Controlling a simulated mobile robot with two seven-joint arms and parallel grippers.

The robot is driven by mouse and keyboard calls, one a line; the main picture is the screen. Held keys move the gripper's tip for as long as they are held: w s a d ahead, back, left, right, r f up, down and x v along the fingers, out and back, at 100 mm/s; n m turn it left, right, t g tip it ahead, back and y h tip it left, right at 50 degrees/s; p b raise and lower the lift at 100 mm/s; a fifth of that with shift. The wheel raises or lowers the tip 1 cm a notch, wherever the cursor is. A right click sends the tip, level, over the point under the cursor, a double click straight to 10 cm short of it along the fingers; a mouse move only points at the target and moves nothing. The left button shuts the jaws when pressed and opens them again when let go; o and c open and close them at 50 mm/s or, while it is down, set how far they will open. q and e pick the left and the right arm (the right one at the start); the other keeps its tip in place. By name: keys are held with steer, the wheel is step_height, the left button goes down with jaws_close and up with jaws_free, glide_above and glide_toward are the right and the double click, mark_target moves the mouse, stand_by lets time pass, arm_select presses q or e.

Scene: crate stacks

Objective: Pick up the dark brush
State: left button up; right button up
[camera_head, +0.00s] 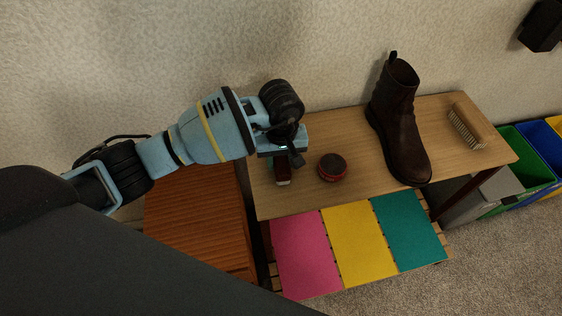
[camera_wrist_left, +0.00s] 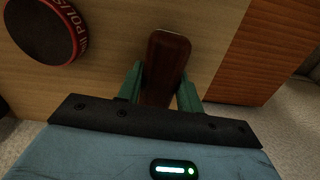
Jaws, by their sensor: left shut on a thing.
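The dark brush (camera_wrist_left: 168,55) shows in the left wrist view as a dark reddish-brown block between the two green fingers of my left gripper (camera_wrist_left: 161,88). The fingers are shut on it. In the head view the brush (camera_head: 283,179) shows below my left gripper (camera_head: 284,156), at the left end of the wooden table (camera_head: 350,127). Most of it is hidden by the gripper. I cannot tell whether it touches the table top. My right gripper does not show.
A round polish tin (camera_head: 332,167) sits just right of the gripper, also in the left wrist view (camera_wrist_left: 42,28). A brown boot (camera_head: 398,125) and a light brush (camera_head: 467,128) stand further right. Pink, yellow and teal panels (camera_head: 358,238) lie below. A wooden cabinet (camera_head: 198,220) is left.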

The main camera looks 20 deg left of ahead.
mark_target(282, 159)
arm_select(q)
steer(key=shift+r, duration=0.15)
steer(key=shift+r, duration=0.65)
step_height(282, 159, up, 2)
steer(key=shift+d+r, duration=0.1)
steer(key=shift+r, duration=0.05)
steer(key=d, duration=0.5)
steer(key=w+d+b, duration=0.1)
steer(key=d, duration=0.4)
steer(key=w+d+r, duration=0.1)
steer(key=d, duration=0.4)
steer(key=shift+w+d, duration=0.1)
steer(key=shift+d, duration=0.25)
